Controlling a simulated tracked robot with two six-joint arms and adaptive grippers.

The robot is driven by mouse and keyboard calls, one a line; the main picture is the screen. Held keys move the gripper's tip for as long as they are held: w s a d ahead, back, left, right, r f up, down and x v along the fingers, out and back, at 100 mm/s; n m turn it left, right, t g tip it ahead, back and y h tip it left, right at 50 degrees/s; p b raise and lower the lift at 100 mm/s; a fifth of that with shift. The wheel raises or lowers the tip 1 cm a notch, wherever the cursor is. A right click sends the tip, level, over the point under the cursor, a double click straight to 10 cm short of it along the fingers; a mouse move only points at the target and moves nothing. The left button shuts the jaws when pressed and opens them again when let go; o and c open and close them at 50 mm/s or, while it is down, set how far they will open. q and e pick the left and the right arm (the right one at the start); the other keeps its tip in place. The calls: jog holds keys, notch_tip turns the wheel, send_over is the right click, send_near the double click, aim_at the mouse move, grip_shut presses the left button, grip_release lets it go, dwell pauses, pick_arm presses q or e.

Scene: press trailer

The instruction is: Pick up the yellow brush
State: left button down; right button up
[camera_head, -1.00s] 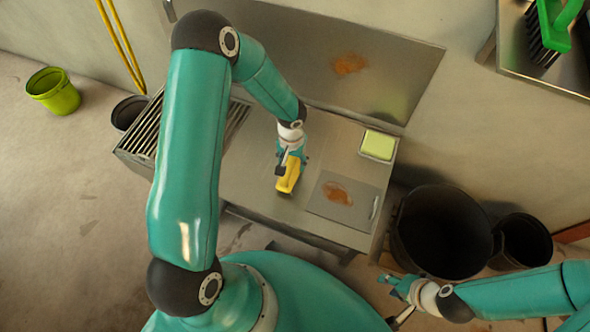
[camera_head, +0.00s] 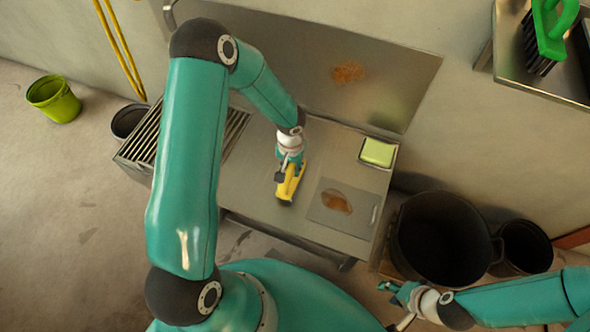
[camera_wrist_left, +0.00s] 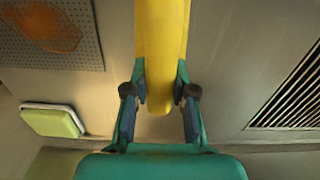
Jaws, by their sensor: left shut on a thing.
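The yellow brush (camera_head: 288,189) is at the middle of the steel worktop, with its dark bristle end toward the front edge. My left gripper (camera_head: 287,172) is above the worktop and shut on the brush. In the left wrist view the yellow handle (camera_wrist_left: 162,50) lies between the two fingers of my left gripper (camera_wrist_left: 160,105). I cannot tell whether the bristles touch the worktop. My right gripper (camera_head: 397,295) is at the lower right, off the worktop; its fingers are too small to judge.
A perforated plate (camera_head: 322,213) with a brown stain lies right of the brush. A yellow-green sponge (camera_head: 377,152) sits in a tray at the back right. A slatted grate (camera_head: 236,122) is at the left. Black buckets (camera_head: 440,235) stand right of the worktop. A green brush (camera_head: 556,30) is on another surface.

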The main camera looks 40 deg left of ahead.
pick_arm(q)
notch_tip(320, 180, up, 20)
jog(key=p, duration=0.5)
jog(key=shift+f, duration=0.2)
